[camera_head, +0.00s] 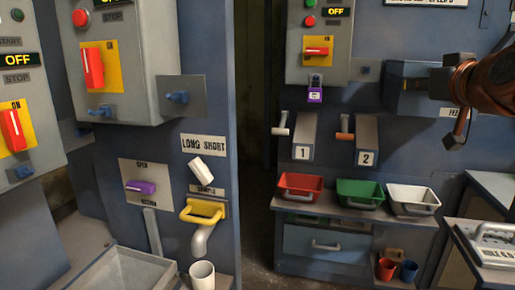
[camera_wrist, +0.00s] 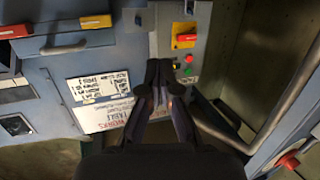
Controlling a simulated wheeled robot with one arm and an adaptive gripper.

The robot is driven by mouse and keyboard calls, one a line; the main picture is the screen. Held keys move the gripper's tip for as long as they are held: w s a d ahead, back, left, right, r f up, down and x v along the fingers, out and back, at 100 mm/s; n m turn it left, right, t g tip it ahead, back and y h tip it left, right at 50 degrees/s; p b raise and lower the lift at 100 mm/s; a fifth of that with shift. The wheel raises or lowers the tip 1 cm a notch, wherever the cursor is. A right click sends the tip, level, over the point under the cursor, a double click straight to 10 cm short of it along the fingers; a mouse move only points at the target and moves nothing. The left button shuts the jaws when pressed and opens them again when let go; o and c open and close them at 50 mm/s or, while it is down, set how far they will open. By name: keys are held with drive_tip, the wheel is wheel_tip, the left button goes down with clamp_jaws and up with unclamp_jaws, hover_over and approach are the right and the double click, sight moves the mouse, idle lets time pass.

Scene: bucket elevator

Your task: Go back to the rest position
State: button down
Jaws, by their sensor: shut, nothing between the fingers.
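My gripper (camera_wrist: 158,75) shows in the wrist view, where its dark fingers are together with nothing between them. It points toward a blue-grey cabinet with a white printed sign (camera_wrist: 103,95). In the head view only a part of my orange-brown arm shows at the right edge, in front of the blue panel marked FEED.
Control boxes with red switches (camera_head: 92,68) stand at the left. Red (camera_head: 300,197), green (camera_head: 360,203) and white (camera_head: 411,210) bins sit on a shelf. A white cup (camera_head: 202,280) stands below a spout. A dark gap separates the cabinets.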

drive_tip(key=s+a+f+n+g+y+p, duration=0.1)
drive_tip(key=s+a+f+g+p, duration=0.3)
drive_tip(key=a+p, duration=0.35)
drive_tip(key=s+a+f+n+g+y+p, duration=0.1)
drive_tip(key=s+a+f+g+p, duration=0.1)
drive_tip(key=a+f+g+p, duration=0.5)
drive_tip(key=s+a+f+m+g+h+p, duration=0.1)
drive_tip(key=s+g+p, duration=0.2)
drive_tip(key=s+p, duration=0.4)
drive_tip(key=s+f+m+g+p, duration=0.1)
drive_tip(key=s+g+p, duration=0.3)
drive_tip(key=s, duration=1.4)
drive_tip(key=f+p, duration=0.1)
drive_tip(key=p, duration=0.2)
drive_tip(key=shift+a+f+h, duration=0.2)
drive_tip(key=shift+a+h, duration=0.2)
drive_tip(key=shift+w, duration=0.1)
